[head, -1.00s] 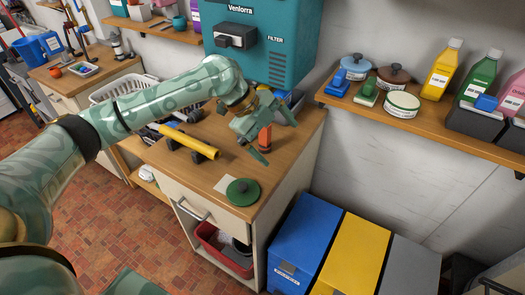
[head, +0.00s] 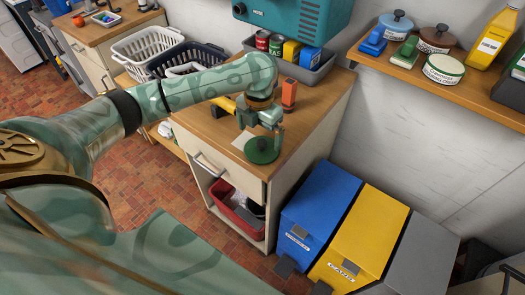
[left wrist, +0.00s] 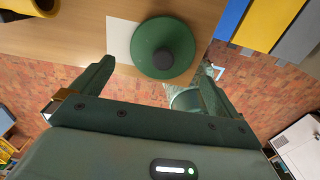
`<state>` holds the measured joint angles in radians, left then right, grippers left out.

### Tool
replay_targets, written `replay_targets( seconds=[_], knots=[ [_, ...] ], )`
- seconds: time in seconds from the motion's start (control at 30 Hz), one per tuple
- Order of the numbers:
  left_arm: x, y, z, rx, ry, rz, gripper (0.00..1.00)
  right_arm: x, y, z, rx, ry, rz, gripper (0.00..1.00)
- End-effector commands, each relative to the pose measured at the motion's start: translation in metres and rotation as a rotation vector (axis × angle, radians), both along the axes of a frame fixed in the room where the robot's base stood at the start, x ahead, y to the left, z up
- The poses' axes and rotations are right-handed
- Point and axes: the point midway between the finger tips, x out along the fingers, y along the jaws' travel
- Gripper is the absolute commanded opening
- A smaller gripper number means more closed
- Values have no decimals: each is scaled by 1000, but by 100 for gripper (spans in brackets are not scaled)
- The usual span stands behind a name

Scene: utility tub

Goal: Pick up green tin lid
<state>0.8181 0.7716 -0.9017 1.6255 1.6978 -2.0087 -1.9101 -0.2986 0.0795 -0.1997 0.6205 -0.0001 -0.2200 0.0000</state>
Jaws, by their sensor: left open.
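The green tin lid (head: 262,152), a round disc with a dark knob, lies flat on the wooden counter near its front edge, beside a pale sheet. It also shows in the left wrist view (left wrist: 150,40), where the knob sits between the lines of the two fingers. My left gripper (head: 262,138) is open and empty, close above the lid, and partly hides it in the head view. In the left wrist view the fingers (left wrist: 155,72) are spread apart, with the lid beyond their tips. I cannot tell whether they touch it. My right gripper is not in view.
An orange object (head: 289,93) stands on the counter behind the gripper, with a yellow-handled item (head: 222,105) to the left. A grey bin (head: 318,72) of cans is at the back. Blue (head: 318,205) and yellow (head: 362,235) bins stand right of the counter.

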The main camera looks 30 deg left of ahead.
Motion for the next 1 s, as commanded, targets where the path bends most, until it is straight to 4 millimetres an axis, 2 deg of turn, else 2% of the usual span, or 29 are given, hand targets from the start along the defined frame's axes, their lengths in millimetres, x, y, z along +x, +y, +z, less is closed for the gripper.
replay_targets(
  seconds=[0.17, 0.4, 0.63, 0.67, 0.77, 1.0],
  knots=[
    [2, -1, -14, -2, 2, 1, 100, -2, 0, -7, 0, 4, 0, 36],
    [5, -4, -53, -1, 4, 1, 100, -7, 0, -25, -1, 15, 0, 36],
    [5, -4, -53, -1, 0, 1, 100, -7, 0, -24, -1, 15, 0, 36],
    [5, -4, -53, -1, 0, 1, 94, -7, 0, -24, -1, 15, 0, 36],
    [5, -4, -53, 0, 0, 1, 67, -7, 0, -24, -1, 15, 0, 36],
    [5, -4, -53, 0, 1, 1, 66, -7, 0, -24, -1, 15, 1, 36]
  ],
)
